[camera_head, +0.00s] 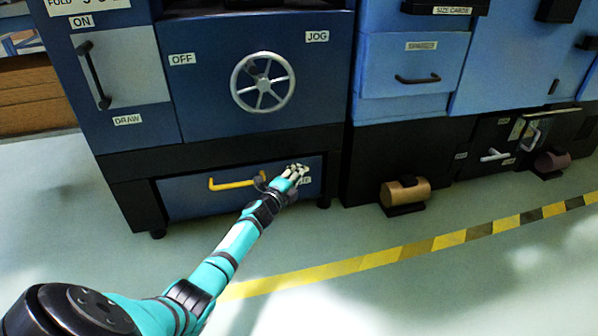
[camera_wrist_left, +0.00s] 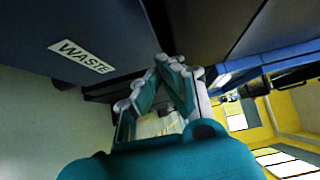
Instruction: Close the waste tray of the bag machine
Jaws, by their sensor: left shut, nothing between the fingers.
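The waste tray (camera_head: 190,200) is a blue drawer front low in the bag machine, with a yellow bar handle (camera_head: 232,184). In the head view my left gripper (camera_head: 297,170) is at the right part of the tray front, right of the handle, and covers part of its label. In the left wrist view the WASTE label (camera_wrist_left: 82,56) shows on the blue front, left of my shut, empty left gripper (camera_wrist_left: 165,62). I cannot tell whether the fingertips touch the front, or how far out the tray stands. My right gripper is in neither view.
A yellow and black stripe (camera_head: 400,252) crosses the open floor.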

